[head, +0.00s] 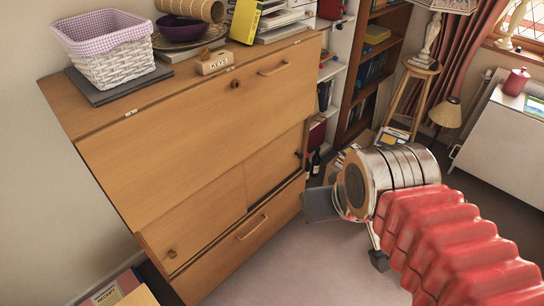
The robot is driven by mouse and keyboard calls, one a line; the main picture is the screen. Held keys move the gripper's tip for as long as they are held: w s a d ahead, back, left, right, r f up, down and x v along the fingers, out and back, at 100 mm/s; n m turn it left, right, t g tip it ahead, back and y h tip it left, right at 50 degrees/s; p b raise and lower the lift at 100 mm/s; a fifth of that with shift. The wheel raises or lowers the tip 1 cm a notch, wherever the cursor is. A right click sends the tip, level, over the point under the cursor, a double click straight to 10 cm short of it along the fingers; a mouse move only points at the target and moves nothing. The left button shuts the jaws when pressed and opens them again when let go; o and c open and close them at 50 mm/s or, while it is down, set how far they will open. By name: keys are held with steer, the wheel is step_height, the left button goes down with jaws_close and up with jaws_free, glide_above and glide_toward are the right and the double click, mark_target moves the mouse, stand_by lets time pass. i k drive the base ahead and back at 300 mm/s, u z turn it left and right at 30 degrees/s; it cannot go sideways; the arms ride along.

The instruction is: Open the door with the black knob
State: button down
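The wooden bureau (190,130) stands at the left, tilted in the picture. Its lower right door (272,170) is shut and has a small black knob (298,155) near its right edge. The lower left door (195,223) is also shut, with a brown knob (171,253). My gripper (349,232) is to the right of the bureau and lower in the picture than the black knob, apart from it. A grey plate-like finger and a dark-tipped finger show well apart, with nothing visible between them.
Above the doors is a closed drop-front with a handle (275,66); below is a drawer with a handle (252,227). A basket (112,55), bowl and books sit on top. A bottle (316,162) stands beyond the bureau's right side. Pale carpet (270,275) in front is clear.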

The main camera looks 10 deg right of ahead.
mark_target(264, 171)
steer(key=z, duration=0.05)
steer(key=i, duration=0.1)
steer(key=u, duration=0.1)
steer(key=k, duration=1.25)
steer(key=z, duration=0.5)
steer(key=i, duration=2.3)
steer(key=u, duration=0.5)
